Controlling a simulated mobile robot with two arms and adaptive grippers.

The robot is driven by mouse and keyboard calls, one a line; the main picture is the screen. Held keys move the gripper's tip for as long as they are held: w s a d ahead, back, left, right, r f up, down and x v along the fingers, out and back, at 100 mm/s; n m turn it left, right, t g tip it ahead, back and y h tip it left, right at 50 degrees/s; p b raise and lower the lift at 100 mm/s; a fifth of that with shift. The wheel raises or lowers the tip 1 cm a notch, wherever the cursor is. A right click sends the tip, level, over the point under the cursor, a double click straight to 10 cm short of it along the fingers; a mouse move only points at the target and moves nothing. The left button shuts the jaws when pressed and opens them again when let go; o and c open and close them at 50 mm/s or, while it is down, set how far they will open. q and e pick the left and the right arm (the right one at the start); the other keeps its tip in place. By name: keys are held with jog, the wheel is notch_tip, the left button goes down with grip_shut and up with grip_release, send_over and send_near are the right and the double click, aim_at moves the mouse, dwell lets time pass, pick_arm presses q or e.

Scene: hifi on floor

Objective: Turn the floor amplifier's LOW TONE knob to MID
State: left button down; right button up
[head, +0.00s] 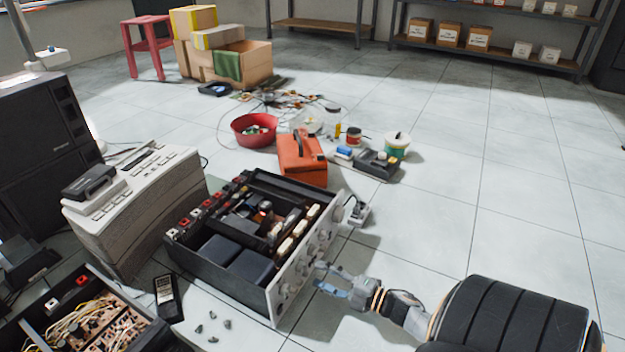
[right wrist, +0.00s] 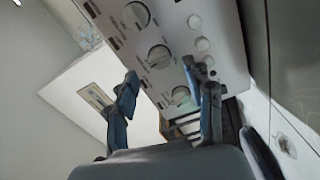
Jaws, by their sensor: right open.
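The floor amplifier (head: 292,278) is an open black chassis with a silver front panel facing right in the head view. A row of round knobs runs along the panel. In the right wrist view the panel (right wrist: 205,18) shows tilted, with large grey knobs (right wrist: 160,56) and several small round buttons. Lettering around the knobs is too small to read, so I cannot tell which is LOW TONE. My right gripper (head: 320,277) is open and empty, close to the panel. Its fingers (right wrist: 165,95) spread on either side of a lower knob (right wrist: 181,95); contact is unclear.
An orange box (head: 302,158) stands behind the amplifier, with a red bowl (head: 254,129) beyond it. A beige device (head: 140,205) stands left, and a handheld meter (head: 167,298) lies near the amplifier. An opened chassis (head: 85,320) is at lower left. Floor at right is clear.

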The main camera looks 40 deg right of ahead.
jog(key=v, duration=0.8)
